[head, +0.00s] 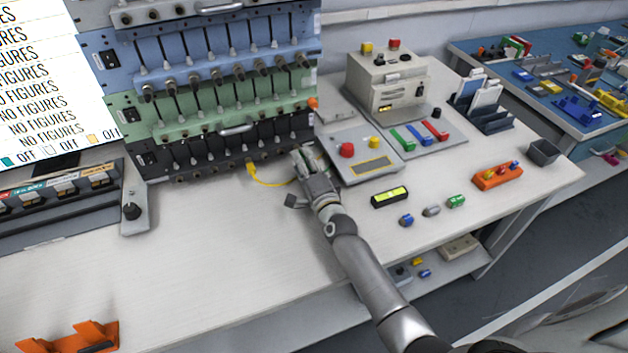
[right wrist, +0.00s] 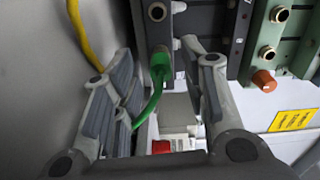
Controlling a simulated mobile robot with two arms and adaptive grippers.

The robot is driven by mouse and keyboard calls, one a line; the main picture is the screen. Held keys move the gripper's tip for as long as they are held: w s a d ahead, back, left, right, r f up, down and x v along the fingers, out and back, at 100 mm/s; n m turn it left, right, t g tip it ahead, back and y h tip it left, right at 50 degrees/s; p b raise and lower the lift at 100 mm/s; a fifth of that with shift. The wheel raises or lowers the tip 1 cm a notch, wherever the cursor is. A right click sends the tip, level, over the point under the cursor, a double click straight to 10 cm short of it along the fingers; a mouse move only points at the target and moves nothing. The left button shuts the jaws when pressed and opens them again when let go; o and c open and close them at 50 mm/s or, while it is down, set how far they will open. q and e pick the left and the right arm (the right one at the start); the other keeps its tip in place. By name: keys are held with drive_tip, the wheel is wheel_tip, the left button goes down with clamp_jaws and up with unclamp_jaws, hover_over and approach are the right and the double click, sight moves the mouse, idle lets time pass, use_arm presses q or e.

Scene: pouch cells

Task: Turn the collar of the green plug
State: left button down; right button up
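The green plug (right wrist: 160,62) shows in the right wrist view, at a socket in the dark module. Its green cable (right wrist: 150,104) hangs down from it in a curve. My right gripper (right wrist: 157,55) is open, with one finger on each side of the plug; I see a gap on both sides, and whether either finger touches it I cannot tell. In the head view my right gripper (head: 304,163) is at the lower right end of the dark bottom row of the rack (head: 215,162), and the plug is hidden there. My left gripper is not in view.
A yellow cable (head: 268,181) hangs beside my right gripper. An orange cap (right wrist: 263,80) sits on the green row. A grey box with a red button (head: 347,149) stands just right of the gripper. The table's front left is mostly clear.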

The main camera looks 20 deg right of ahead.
drive_tip(key=s, duration=0.9)
drive_tip(key=shift+s+d, duration=0.15)
drive_tip(key=shift+s, duration=0.1)
